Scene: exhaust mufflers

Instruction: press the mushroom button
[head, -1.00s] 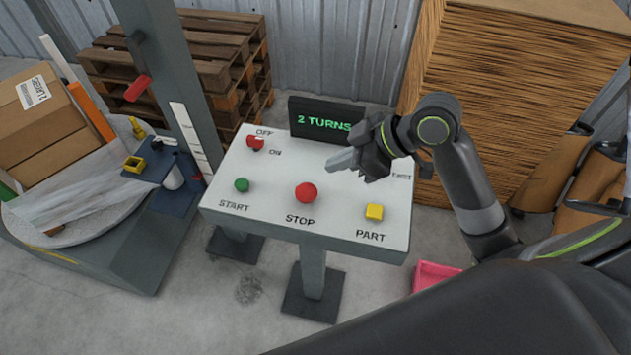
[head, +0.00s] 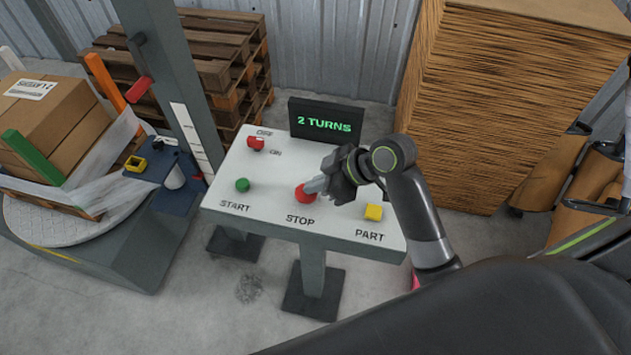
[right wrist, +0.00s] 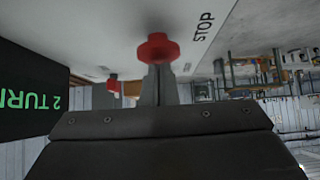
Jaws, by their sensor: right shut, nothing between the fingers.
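The red mushroom button (head: 304,195) sits on the white panel (head: 250,208) above the word STOP. My right gripper (head: 308,187) is shut and empty, with its fingertips at the button in the head view, overlapping its upper right part. In the right wrist view the button (right wrist: 158,48) is straight in front of the shut fingertips (right wrist: 160,70). I cannot tell whether the fingertips touch it. My left gripper is not in view.
The panel also has a green START button (head: 242,185), a yellow PART button (head: 374,212) and a red OFF/ON switch (head: 256,143). A display (head: 326,119) reads "2 TURNS". A turntable (head: 75,225) with wrapped boxes stands at the left.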

